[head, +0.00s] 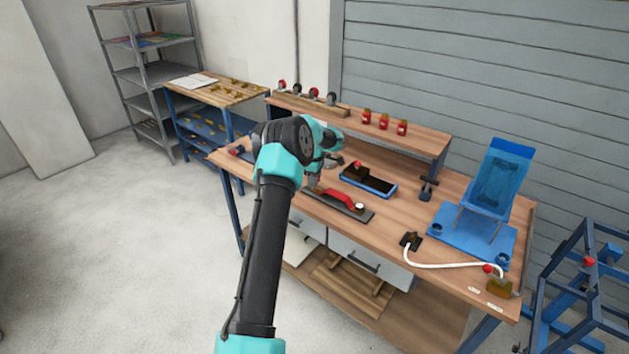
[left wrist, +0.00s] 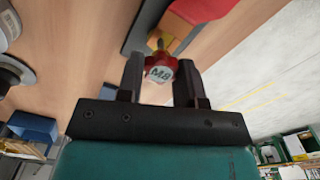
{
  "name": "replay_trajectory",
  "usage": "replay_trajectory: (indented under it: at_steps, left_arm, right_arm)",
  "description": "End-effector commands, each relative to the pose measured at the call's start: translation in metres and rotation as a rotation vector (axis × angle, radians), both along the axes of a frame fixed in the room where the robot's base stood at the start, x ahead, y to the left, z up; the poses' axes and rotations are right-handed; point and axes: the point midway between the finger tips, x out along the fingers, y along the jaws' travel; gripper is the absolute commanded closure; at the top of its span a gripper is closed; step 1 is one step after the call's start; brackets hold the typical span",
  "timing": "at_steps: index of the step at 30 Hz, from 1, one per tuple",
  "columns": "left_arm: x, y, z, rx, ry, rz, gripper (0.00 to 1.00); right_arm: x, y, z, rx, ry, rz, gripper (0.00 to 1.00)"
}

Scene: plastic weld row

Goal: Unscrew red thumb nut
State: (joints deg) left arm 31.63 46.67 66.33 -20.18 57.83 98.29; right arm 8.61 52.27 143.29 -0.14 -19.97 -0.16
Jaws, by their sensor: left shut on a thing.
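The red thumb nut (left wrist: 160,68) is a lobed knob with "M8" on its pale face. It sits between the fingertips of my left gripper (left wrist: 160,78), which is shut on it in the left wrist view. A brass-coloured piece (left wrist: 172,42) shows just behind the nut, next to a red body (left wrist: 203,8). In the head view my left gripper (head: 314,184) is low over the bench, at the left end of a red-handled tool (head: 338,198) on a dark flat base. The nut cannot be made out there. My right gripper is not in view.
Right of the tool are a blue-rimmed tray (head: 382,192), a dark clamp-like stand (head: 427,188), a blue chair-shaped piece (head: 495,180) on a blue mat, and a white hose (head: 440,265). A raised shelf (head: 425,139) with red jars runs along the back.

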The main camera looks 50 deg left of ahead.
Motion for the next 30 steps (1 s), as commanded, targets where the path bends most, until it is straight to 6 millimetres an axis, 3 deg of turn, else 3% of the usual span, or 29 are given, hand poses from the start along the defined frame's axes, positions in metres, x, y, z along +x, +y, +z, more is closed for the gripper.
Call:
replay_trajectory:
  at_steps: [30]
  left_arm:
    - [0.0, 0.0, 0.025, 0.0, 0.0, 0.0, 0.87]
  right_arm:
    - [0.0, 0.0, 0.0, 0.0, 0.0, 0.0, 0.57]
